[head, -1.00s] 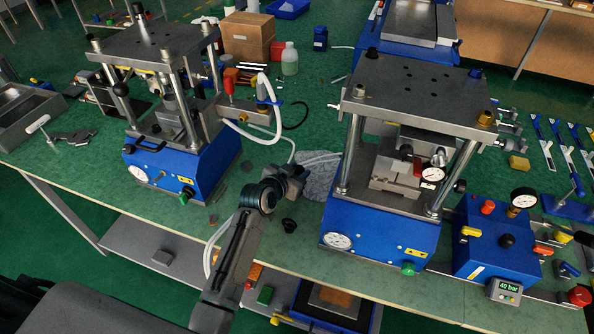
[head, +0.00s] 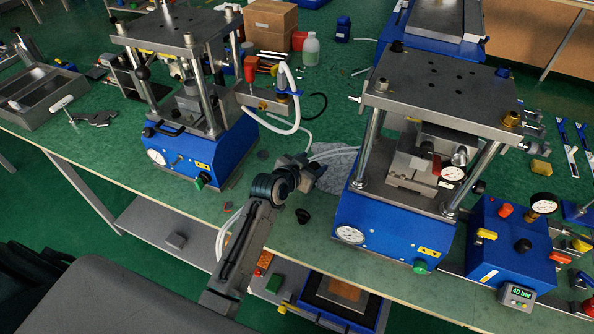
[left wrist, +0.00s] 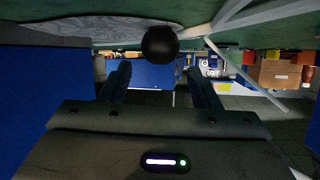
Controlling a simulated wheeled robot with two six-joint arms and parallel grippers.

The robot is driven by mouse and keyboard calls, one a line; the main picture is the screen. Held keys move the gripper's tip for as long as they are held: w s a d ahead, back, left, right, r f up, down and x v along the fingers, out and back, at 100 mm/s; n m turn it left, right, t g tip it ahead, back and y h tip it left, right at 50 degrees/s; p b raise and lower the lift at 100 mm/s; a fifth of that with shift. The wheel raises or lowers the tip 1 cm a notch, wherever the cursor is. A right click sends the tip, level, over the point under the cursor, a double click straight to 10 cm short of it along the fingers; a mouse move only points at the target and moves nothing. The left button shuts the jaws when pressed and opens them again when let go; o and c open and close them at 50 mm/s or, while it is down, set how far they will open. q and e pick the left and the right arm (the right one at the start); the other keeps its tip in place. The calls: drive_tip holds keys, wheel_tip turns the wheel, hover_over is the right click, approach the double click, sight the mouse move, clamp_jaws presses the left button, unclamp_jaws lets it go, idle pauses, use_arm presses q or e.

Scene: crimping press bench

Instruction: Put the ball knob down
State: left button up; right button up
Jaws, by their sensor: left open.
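The black ball knob (head: 303,215) rests on the green bench near its front edge, between the two blue presses. In the left wrist view the dark round knob (left wrist: 160,43) shows at the top centre, just past the fingertips and against the green surface. My left gripper (head: 309,174) is over the bench close to the knob, above it in the head picture. Its two fingers (left wrist: 160,72) are spread apart with nothing between them. My right gripper is not in view.
A blue press (head: 205,160) stands to the left and another (head: 385,225) to the right. A blue pressure box (head: 510,247) is at the far right. A pale hose (head: 333,154) and a grey cloth (head: 338,171) lie behind the gripper. The bench's front edge (head: 320,258) is close to the knob.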

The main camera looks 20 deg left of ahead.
use_arm(q)
drive_tip(key=v, duration=1.1)
drive_tip(key=shift+b, duration=0.45)
drive_tip(key=shift+w, duration=0.1)
